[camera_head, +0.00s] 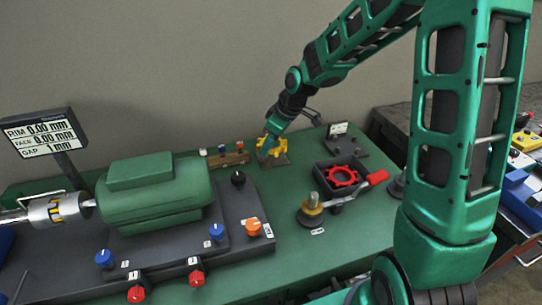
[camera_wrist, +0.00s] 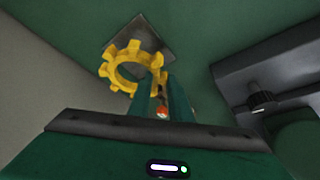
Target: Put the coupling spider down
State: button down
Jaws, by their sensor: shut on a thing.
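The yellow coupling spider (camera_wrist: 133,54) is a toothed ring, seen in the wrist view at the upper left. My gripper (camera_wrist: 164,82) is shut on its rim at the ring's right side. In the head view the spider (camera_head: 281,145) is at the back of the green bench, at the tip of my gripper (camera_head: 268,146). A grey square plate (camera_head: 276,161) lies under or just behind it; I cannot tell whether they touch. A red toothed ring (camera_head: 342,176) sits in a dark tray (camera_head: 327,192).
A wooden block with small coloured-top items (camera_head: 228,158) stands just left of the spider. A green motor (camera_head: 155,190) on a dark base fills the left side. A brass-coloured stand (camera_head: 312,213), a red-handled tool (camera_head: 371,180) and a small sign (camera_head: 338,129) are to the right.

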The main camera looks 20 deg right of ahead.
jog(key=shift+d+f, duration=0.1)
jog(key=shift+f, duration=2)
jog(key=c, duration=1.6)
grip_release()
jog(key=v, duration=1.2)
jog(key=s+d+m+g+h, duration=0.1)
jog(key=s+d+m, duration=0.4)
jog(key=s, duration=0.6)
jog(key=s+d+r+m+g+h, duration=0.1)
jog(key=s+d+m, duration=0.4)
jog(key=s, duration=0.6)
jog(key=s+d+r+m+g+h, duration=0.1)
jog(key=s+d+m, duration=0.4)
jog(key=s, duration=0.6)
jog(key=shift+d, duration=0.7)
